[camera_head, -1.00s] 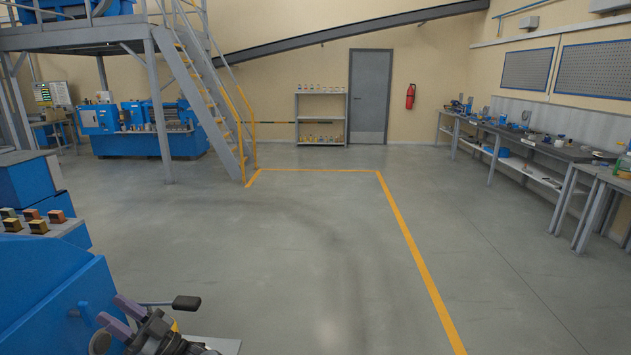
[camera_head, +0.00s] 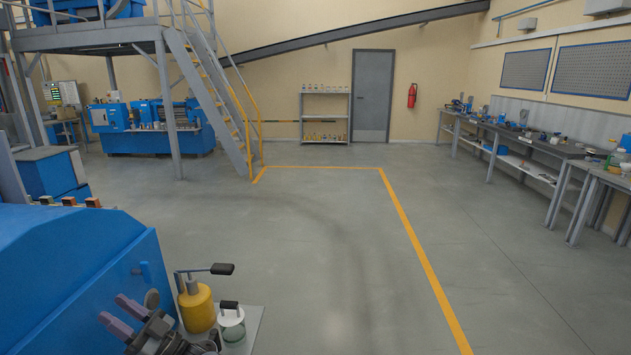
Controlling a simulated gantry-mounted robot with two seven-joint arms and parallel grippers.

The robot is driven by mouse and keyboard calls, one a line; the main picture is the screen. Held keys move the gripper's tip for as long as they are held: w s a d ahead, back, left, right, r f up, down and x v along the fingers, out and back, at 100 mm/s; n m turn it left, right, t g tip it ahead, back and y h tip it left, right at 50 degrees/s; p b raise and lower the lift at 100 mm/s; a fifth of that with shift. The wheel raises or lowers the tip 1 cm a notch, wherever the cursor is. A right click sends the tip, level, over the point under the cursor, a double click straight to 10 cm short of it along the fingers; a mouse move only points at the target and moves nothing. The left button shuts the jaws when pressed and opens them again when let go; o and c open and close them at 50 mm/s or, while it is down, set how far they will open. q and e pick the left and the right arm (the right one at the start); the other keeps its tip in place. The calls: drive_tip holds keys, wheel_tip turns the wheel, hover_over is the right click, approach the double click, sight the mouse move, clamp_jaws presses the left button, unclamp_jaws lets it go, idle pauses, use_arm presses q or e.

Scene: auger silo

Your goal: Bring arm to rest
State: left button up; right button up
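My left gripper (camera_head: 123,316) shows at the bottom left. Its two purple fingers point up and to the left, with a gap between them and nothing held. They show in front of the blue machine housing (camera_head: 70,265); I cannot tell whether they touch it. The dark wrist of my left arm runs down to the bottom edge. My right arm and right gripper are out of view.
A yellow container (camera_head: 197,307) and a glass jar with a black-handled lid (camera_head: 231,326) stand just right of my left gripper. Open floor (camera_head: 310,240) fills the middle. Workbenches (camera_head: 545,145) line the right wall; metal stairs (camera_head: 205,85) rise at the left.

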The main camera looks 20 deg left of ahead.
use_arm(q)
drive_tip(key=w+a+f+m+t+h, duration=0.25)
drive_tip(key=f+m+t+h, duration=0.55)
drive_tip(key=t, duration=0.8)
drive_tip(key=s+d+f+m+t+h+p, duration=0.1)
drive_tip(key=d+f+m+h, duration=0.4)
drive_tip(key=d, duration=0.3)
drive_tip(key=d+f+m+t+h, duration=0.2)
drive_tip(key=d+f+m+h, duration=0.2)
drive_tip(key=d+f+h, duration=0.3)
drive_tip(key=s+d+f+m+g+h, duration=0.3)
drive_tip(key=s+d+g, duration=0.2)
drive_tip(key=s+d, duration=0.6)
drive_tip(key=s+d+f+m+g+h, duration=0.25)
drive_tip(key=s+d+g+h, duration=0.35)
drive_tip(key=s, duration=0.8)
wheel_tip(320, 180, up, 37)
drive_tip(key=d+y+p, duration=0.1)
drive_tip(key=y+p, duration=0.1)
drive_tip(key=p, duration=3.6)
drive_tip(key=shift+s+r+t, duration=0.15)
drive_tip(key=shift+t, duration=0.25)
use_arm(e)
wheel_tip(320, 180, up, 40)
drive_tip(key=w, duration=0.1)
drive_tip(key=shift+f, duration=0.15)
